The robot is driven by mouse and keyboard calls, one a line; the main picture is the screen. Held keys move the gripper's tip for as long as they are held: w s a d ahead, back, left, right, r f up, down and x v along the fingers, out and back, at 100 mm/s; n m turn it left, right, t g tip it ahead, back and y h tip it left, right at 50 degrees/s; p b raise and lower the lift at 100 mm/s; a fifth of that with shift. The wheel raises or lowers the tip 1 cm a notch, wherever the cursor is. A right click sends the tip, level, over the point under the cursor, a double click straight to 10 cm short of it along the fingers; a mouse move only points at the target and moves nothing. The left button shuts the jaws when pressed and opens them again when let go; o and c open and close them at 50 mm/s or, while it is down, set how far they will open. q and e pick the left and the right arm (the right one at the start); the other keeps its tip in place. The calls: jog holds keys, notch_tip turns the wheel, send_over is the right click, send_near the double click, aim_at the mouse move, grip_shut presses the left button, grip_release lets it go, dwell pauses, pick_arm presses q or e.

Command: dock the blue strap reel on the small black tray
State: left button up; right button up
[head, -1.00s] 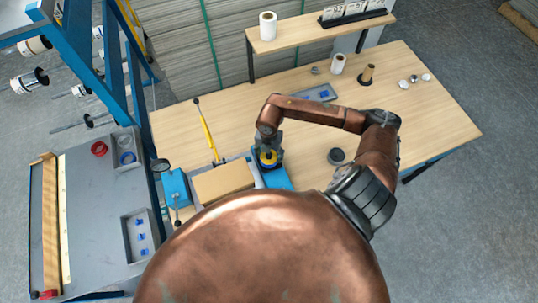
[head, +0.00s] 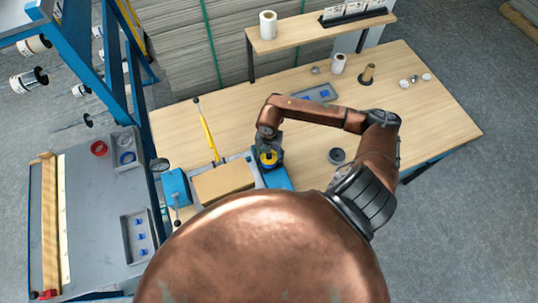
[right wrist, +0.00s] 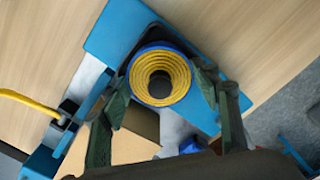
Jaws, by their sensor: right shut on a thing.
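A round reel with a yellow ringed face and a blue outer rim shows in the right wrist view; I take it as the blue strap reel (right wrist: 160,77). In the head view only its yellow top (head: 268,158) shows clearly, low over the blue machine base. My right gripper (head: 268,150) is shut on it, with one finger on each side of the rim in the right wrist view (right wrist: 160,88). A small dark round piece (head: 337,156) lies on the table to the right; I cannot tell if it is the small black tray. My left gripper is not in view.
Behind my arm are a grey tray (head: 316,94), a white roll (head: 339,63) and a brown roll (head: 368,73). The table's right side (head: 430,125) is mostly clear.

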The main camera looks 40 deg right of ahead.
jog(key=shift+f, duration=0.3)
jog(key=o, duration=1)
jog(key=shift+o, duration=0.2)
jog(key=shift+r, duration=0.15)
jog(key=shift+r+p, duration=3.55)
jog(key=shift+r, duration=1.85)
